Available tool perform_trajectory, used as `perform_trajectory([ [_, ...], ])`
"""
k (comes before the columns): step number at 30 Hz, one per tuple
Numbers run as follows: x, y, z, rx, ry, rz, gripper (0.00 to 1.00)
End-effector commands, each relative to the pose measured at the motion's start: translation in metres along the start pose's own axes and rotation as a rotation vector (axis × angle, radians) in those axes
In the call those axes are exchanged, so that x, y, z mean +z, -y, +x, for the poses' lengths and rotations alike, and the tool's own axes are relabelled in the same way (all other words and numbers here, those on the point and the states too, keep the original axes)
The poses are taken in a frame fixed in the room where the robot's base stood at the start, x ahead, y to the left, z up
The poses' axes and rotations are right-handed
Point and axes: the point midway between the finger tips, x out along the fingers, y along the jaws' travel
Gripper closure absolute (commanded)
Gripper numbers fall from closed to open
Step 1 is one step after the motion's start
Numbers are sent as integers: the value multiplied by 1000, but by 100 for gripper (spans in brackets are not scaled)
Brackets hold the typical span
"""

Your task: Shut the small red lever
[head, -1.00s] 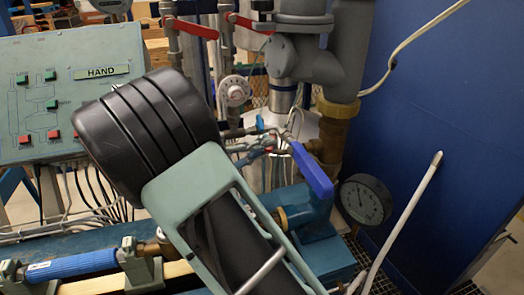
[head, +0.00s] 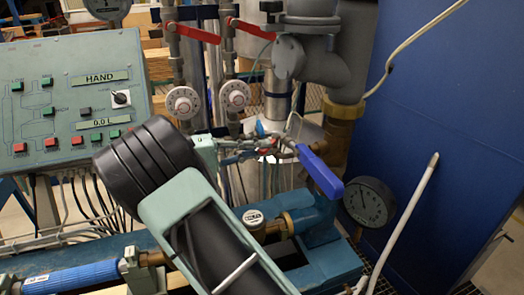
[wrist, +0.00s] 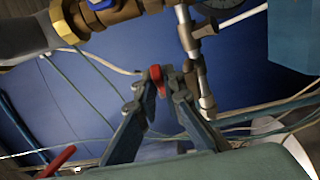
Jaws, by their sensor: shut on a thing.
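The small red lever (wrist: 155,74) shows in the wrist view as a short red piece between my fingertips. My gripper (wrist: 157,85) is closed around it, with one finger on each side. In the head view my gripper (head: 262,147) is at the thin pipework left of the large blue lever (head: 320,170). There the small red lever is only a speck of red (head: 272,146), partly hidden by the fingers and fittings. Its exact angle is hard to tell.
Two larger red levers (head: 197,32) (head: 247,27) sit on upright pipes above two white dials (head: 183,102) (head: 234,95). A pressure gauge (head: 369,202) and thick grey pipe (head: 350,60) stand at right. A control panel (head: 60,110) is at left.

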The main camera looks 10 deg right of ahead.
Motion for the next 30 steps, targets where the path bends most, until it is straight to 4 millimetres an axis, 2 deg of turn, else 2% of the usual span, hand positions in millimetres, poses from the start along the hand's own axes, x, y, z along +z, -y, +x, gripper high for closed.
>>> perform_trajectory([
  [22,-3,1,-2,-1,66,-2,100],
  [23,-3,1,-2,-1,66,-2,90],
  [27,-3,1,-2,0,65,-1,74],
  [30,-3,0,-2,0,65,-1,74],
])
